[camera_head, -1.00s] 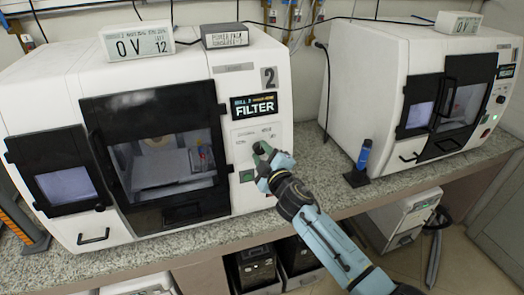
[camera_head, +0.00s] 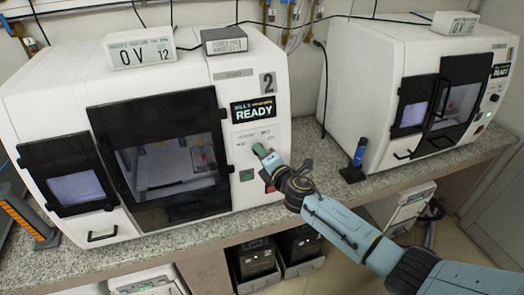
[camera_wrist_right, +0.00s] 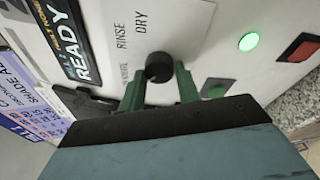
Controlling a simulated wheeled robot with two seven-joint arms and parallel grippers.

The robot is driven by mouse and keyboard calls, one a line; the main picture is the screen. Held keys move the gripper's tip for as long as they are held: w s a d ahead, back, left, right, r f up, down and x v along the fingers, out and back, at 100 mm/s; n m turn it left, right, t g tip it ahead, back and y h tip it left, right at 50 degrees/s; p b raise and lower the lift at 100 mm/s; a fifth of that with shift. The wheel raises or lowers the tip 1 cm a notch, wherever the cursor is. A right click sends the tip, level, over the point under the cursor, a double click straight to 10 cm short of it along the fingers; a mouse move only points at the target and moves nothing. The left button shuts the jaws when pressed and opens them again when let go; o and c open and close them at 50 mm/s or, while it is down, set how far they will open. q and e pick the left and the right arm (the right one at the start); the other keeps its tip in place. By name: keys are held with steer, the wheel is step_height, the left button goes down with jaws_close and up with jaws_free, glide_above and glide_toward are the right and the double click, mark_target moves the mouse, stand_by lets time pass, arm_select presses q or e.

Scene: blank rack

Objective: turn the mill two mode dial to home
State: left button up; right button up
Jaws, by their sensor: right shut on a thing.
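Mill two is the large white machine at left in the head view, marked by a "2" (camera_head: 267,82). Its small screen (camera_head: 254,111) reads READY, which also shows in the right wrist view (camera_wrist_right: 85,58). The black round mode dial (camera_wrist_right: 158,67) sits on the white front panel, with RINSE and DRY printed beside it; other dial lettering is hard to read. My right gripper (camera_head: 262,152) is at this panel, its green fingers (camera_wrist_right: 159,88) shut on the dial from both sides. The gripper hides the dial in the head view. My left gripper is out of view.
A lit green button (camera_wrist_right: 248,41) and a red button (camera_wrist_right: 300,47) sit on the panel near the dial. A blue bottle (camera_head: 359,152) in a black stand is on the counter (camera_head: 325,184) to the right. A second white machine (camera_head: 365,75) stands beyond it.

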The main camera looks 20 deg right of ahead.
steer(key=shift+r+n+p, duration=0.1)
steer(key=shift+n+p, duration=0.5)
steer(key=shift+n, duration=0.6)
steer(key=o, duration=1)
steer(key=shift+c, duration=0.2)
steer(key=shift+s, duration=0.15)
steer(key=v, duration=1.3)
steer(key=shift+r, duration=0.2)
